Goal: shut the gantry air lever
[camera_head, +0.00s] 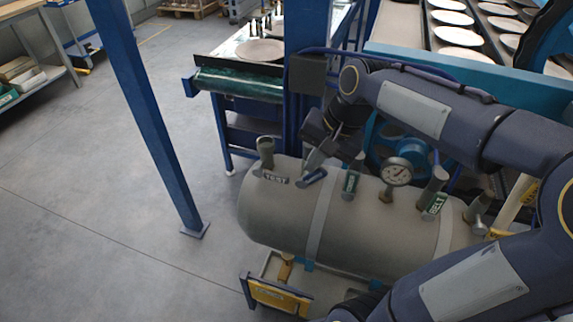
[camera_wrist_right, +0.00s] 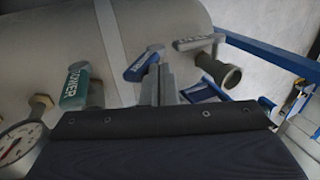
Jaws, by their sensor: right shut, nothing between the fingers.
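A grey air tank (camera_head: 275,212) carries a row of valve levers. The blue lever (camera_head: 312,178) sits between the grey TEST lever (camera_head: 274,178) and the green TOWER lever (camera_head: 351,183); its lettering is too small to read, and no label reading gantry is legible. My right gripper (camera_head: 315,160) is shut and empty, its fingertips right by the blue lever. In the right wrist view the shut fingers (camera_wrist_right: 158,85) stand beside the blue lever (camera_wrist_right: 142,64); I cannot tell whether they touch. The TOWER lever (camera_wrist_right: 75,86) is to the left there. My left gripper is not in view.
A round pressure gauge (camera_head: 397,171) and a green BELT lever (camera_head: 435,205) stand further right on the tank. A blue post (camera_head: 150,110) rises from the floor at left. Racks of plates (camera_head: 455,35) are behind. The floor (camera_head: 80,170) at left is clear.

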